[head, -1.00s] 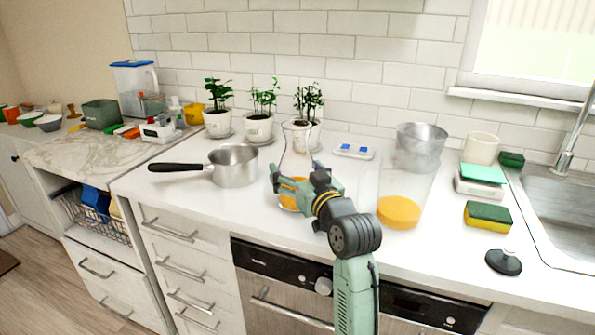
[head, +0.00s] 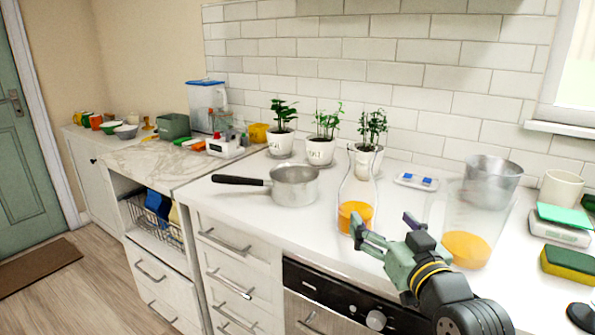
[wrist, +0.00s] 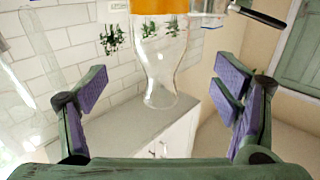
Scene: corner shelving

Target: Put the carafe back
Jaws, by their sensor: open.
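The clear glass carafe (head: 357,215) stands upright on the white counter, with orange liquid in its lower part. My gripper (head: 386,230) is open and empty at its front right. One finger overlaps the carafe's lower right edge in the head view; I cannot tell whether it touches. In the wrist view, which is upside down, the carafe (wrist: 160,65) shows beyond and between the spread fingers (wrist: 160,88), its orange part cut off by the top edge.
A wide clear pitcher (head: 468,245) with orange liquid stands right of my gripper. A saucepan (head: 295,185) is to the left, and potted plants (head: 368,160) stand behind. A metal pot (head: 492,180) and scale (head: 560,228) are farther right. Counter between saucepan and carafe is clear.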

